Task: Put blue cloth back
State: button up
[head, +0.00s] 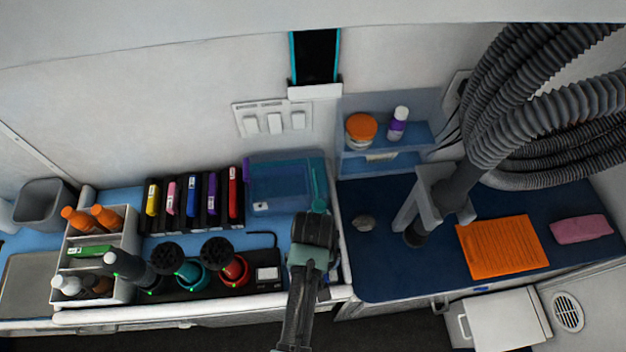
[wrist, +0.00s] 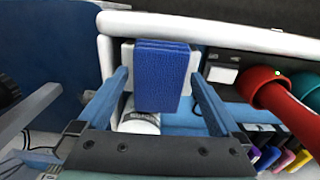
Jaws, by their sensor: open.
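A folded blue cloth (wrist: 163,72) shows in the wrist view, lying against a white block (wrist: 127,53) near the white counter rim. My gripper (wrist: 158,77) is open, with one finger on each side of the cloth in the picture; I see a gap on both sides and cannot tell the depth between them. In the head view my gripper (head: 319,182) is over the right end of the light blue counter, by the divider. My arm hides most of the cloth's area there.
A white labelled bottle (wrist: 139,122) is close below the cloth in the wrist view. On the dark blue counter lie an orange cloth (head: 500,246) and a pink cloth (head: 581,229).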

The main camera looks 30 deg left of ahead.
notch_tip(320, 180, up, 13)
dwell(0.5)
jog(key=shift+f, duration=0.15)
